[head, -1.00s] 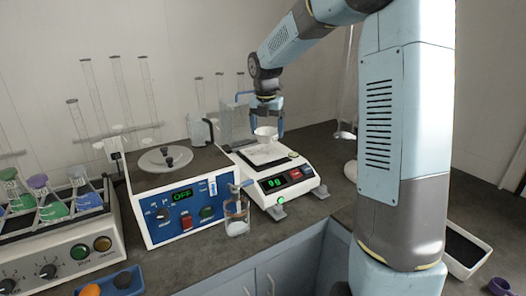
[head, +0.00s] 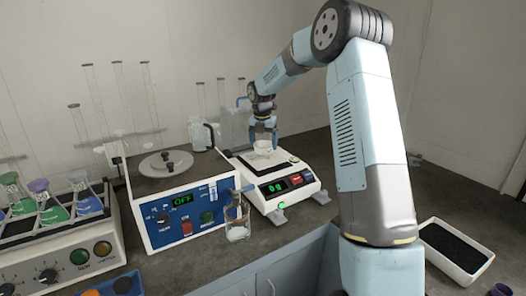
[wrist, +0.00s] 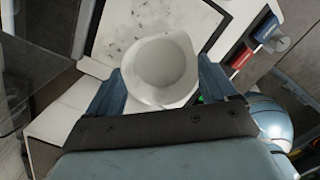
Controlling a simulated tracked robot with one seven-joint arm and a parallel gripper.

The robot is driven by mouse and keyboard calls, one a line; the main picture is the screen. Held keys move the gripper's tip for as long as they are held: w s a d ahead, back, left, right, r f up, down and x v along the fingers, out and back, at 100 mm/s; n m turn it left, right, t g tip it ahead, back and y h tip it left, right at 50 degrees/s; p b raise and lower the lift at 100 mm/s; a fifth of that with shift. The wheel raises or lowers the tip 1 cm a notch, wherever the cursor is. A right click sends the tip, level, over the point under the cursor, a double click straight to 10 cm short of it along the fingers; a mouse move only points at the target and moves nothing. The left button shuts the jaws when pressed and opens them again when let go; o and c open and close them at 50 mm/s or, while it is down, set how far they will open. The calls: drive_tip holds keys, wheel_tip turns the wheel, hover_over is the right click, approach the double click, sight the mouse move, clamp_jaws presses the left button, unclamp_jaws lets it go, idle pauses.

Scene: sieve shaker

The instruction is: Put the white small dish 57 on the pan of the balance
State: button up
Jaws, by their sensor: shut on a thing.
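The white small dish (head: 264,148) is a small round bowl, held upright between the two fingers of my gripper (head: 263,139). It is over the pan (head: 284,161) of the balance (head: 300,188), whose green display seems to read 0 g. I cannot tell whether the dish touches the pan. In the wrist view the dish (wrist: 158,64) sits between the blue fingers of my gripper (wrist: 164,88), with the light, speckled pan (wrist: 126,24) behind it. The number on the dish is not visible.
A blue and white device (head: 184,213) with an OFF display stands left of the balance. A rack of flasks (head: 55,212) is at far left. A white tray of dark grains (head: 455,247) is at right.

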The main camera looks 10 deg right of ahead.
drive_tip(key=shift+w+f, duration=0.4)
drive_tip(key=shift+f, duration=1.6)
drive_tip(key=shift+f, duration=0.15)
drive_tip(key=o, duration=0.9)
